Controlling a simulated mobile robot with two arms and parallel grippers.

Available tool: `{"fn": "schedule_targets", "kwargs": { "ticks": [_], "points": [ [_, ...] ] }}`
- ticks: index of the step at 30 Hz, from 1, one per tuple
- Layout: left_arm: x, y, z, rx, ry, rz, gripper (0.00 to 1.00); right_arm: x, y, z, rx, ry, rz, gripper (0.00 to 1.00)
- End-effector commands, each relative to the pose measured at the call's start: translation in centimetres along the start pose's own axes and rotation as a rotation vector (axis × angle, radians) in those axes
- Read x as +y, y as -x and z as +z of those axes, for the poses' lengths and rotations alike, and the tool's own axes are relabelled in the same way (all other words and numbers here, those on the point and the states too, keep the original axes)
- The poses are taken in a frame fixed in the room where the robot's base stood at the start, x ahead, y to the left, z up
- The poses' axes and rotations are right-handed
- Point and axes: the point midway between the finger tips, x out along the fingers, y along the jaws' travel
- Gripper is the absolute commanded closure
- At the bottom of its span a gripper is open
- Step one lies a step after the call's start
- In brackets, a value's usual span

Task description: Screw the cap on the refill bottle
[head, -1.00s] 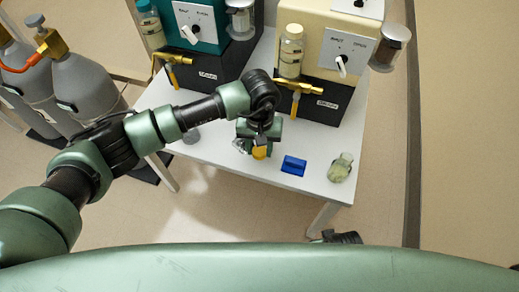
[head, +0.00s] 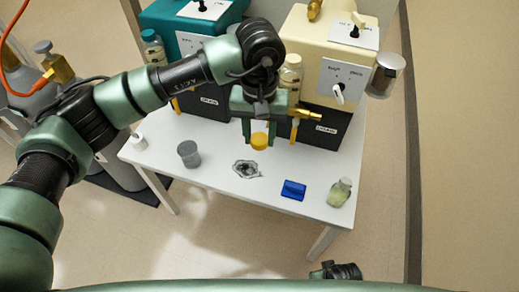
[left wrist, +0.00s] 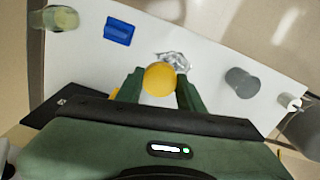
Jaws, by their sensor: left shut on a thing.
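My left gripper (head: 259,133) is shut on a round yellow cap (head: 259,142), held above the white table. In the left wrist view the cap (left wrist: 160,79) sits between the two green fingers. A small clear bottle (head: 341,192) with pale yellow-green contents stands upright at the table's right front, apart from the gripper. It shows no coloured cap and looks like the refill bottle; it also appears at the upper left of the left wrist view (left wrist: 61,18).
On the white table (head: 217,181), a blue block (head: 294,190) is beside the bottle, crumpled foil-like material (head: 247,169) lies left of it, and a grey cup (head: 189,154) stands farther left. Teal and cream (head: 325,60) machines with capped bottles stand behind.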

Motion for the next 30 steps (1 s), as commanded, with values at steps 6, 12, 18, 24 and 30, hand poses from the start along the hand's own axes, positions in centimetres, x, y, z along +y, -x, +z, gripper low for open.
{"fn": "schedule_targets", "kwargs": {
  "ticks": [6, 12, 18, 24, 30],
  "points": [
    [0.0, 2.4, 0.0, 0.001, -0.001, 0.000, 1.00, -0.2, -0.3, 0.5, -0.004, 0.000, -0.003, 0.45],
    [0.0, 2.8, 0.0, -0.001, 0.000, 0.000, 1.00, -0.3, -0.5, 0.9, -0.012, 0.000, -0.004, 0.45],
    [0.0, 2.7, 0.0, 0.000, 0.000, 0.000, 1.00, -0.3, -0.5, 0.8, -0.012, 0.000, -0.004, 0.45],
    [-2.3, 2.8, -0.1, 0.001, 0.016, -0.002, 1.00, -0.3, -0.4, 0.6, -0.008, 0.000, -0.005, 0.45],
    [-10.3, 3.2, 0.9, 0.004, 0.067, -0.005, 1.00, -0.3, -0.3, 0.4, -0.004, -0.001, -0.005, 0.45]
  ]
}}
